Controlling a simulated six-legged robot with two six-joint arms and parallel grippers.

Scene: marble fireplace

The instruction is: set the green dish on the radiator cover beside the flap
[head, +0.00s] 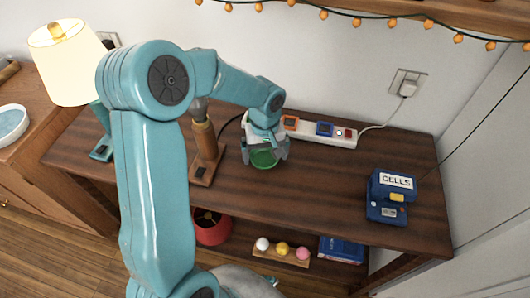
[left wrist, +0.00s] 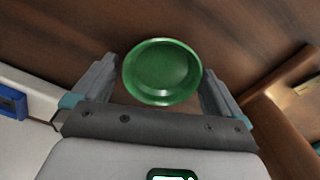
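The green dish (head: 263,159) is round and shallow, at the dark wooden table top (head: 320,190) below my left gripper (head: 265,152). In the left wrist view the dish (left wrist: 162,72) lies between the two fingers of the gripper (left wrist: 160,82). The fingers are spread wide, with a slim gap at the left of the dish and almost none at the right. I cannot tell whether the dish touches the wood. I cannot make out a radiator cover or a flap. My right gripper is not in view.
A white power strip (head: 318,131) lies behind the gripper. A wooden lamp-like stand (head: 206,152) is close at its left. A blue "CELLS" box (head: 390,195) stands at the right end. The table between the dish and this box is clear. A lit lamp (head: 66,62) is far left.

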